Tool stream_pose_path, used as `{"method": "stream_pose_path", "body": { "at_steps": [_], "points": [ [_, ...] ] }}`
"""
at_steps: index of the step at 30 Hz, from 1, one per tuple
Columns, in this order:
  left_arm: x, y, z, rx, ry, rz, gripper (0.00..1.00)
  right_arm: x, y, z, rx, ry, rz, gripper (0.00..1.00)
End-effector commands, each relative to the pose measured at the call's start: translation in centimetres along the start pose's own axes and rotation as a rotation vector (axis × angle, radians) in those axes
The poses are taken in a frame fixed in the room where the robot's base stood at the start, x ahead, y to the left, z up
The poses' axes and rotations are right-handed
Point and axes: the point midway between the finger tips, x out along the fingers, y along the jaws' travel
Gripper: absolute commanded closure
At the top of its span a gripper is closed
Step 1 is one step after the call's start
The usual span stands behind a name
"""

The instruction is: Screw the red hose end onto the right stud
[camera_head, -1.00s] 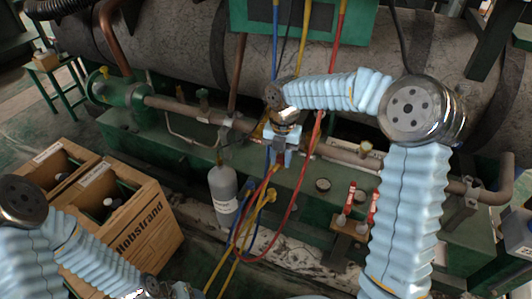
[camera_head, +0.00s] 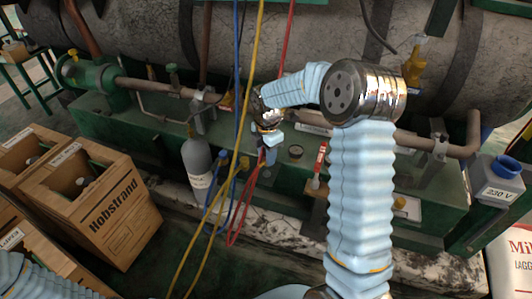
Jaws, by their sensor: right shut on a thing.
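The red hose (camera_head: 236,238) drops from the top, passes behind my right wrist, loops low and rises again to my right gripper. My right gripper (camera_head: 268,158) points down in front of the green base, shut on the red hose end, which is mostly hidden by the fingers. I cannot pick out the right stud for certain; my right forearm covers part of the pipe. A yellow valve (camera_head: 413,66) stands at the upper right, well apart from the gripper. Only a bit of my left arm shows at the lower left; its gripper is outside the view.
Blue (camera_head: 238,85) and yellow (camera_head: 255,85) hoses hang left of my right gripper. A cardboard box (camera_head: 105,215) is at left. A red-handled part (camera_head: 320,160) and a blue-capped container (camera_head: 497,180) are to the right.

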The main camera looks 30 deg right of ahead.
Motion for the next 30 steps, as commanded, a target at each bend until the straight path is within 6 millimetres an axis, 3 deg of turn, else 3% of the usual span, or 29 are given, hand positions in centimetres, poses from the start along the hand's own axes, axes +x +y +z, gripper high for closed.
{"method": "stream_pose_path", "body": {
  "at_steps": [8,30],
  "points": [
    [2.5,-1.1,-0.1,-0.004,0.002,-0.003,0.39,3.3,0.0,0.0,-0.002,0.0,-0.001,0.97],
    [1.8,-0.9,-0.1,-0.004,0.002,-0.003,0.39,2.9,0.0,0.0,-0.002,0.0,0.0,0.97]
  ]
}}
